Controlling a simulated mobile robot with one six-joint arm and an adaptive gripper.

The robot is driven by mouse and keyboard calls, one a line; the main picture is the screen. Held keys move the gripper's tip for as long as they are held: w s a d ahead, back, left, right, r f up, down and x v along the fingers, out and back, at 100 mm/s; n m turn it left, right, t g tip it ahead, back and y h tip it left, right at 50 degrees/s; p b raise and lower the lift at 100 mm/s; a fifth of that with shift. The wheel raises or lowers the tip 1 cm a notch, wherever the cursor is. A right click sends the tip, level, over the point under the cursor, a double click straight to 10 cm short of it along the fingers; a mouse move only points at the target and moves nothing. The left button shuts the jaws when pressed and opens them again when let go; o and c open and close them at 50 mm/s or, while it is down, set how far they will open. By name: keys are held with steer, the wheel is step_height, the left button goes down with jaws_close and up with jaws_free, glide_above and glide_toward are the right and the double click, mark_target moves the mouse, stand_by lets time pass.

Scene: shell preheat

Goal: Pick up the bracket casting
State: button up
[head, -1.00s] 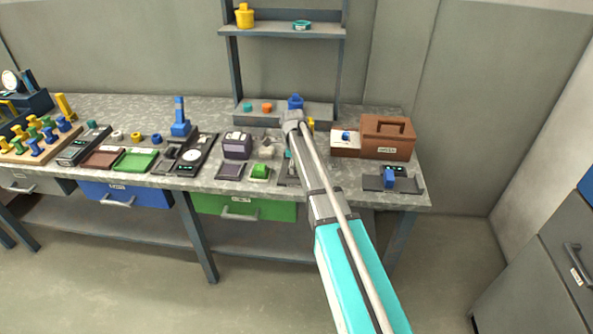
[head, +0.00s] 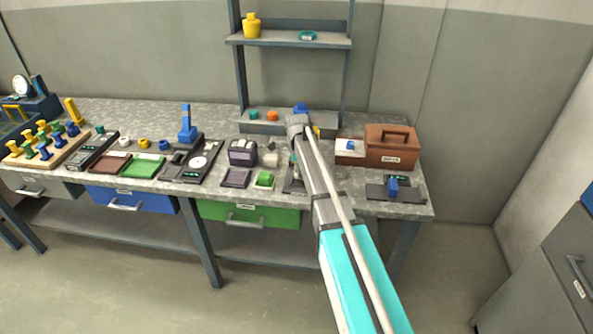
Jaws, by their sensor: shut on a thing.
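My arm reaches across the bench, and its wrist end is over the back of the worktop below the shelf. The jaws of my gripper are hidden behind my own arm, and so is anything between them. I cannot make out the bracket casting for certain. A dark fixture (head: 293,185) on the bench is partly covered by my arm.
A brown box (head: 391,148) and a dark device with a blue block (head: 393,187) stand right of my arm. A green block (head: 265,178), a dial scale (head: 198,163) and a green tray (head: 143,166) lie left. The shelf (head: 290,41) rises behind.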

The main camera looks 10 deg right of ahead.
steer(key=s+r+p, duration=1)
steer(key=s+r, duration=0.1)
steer(key=s, duration=0.3)
steer(key=shift+s, duration=0.15)
stand_by(0.9)
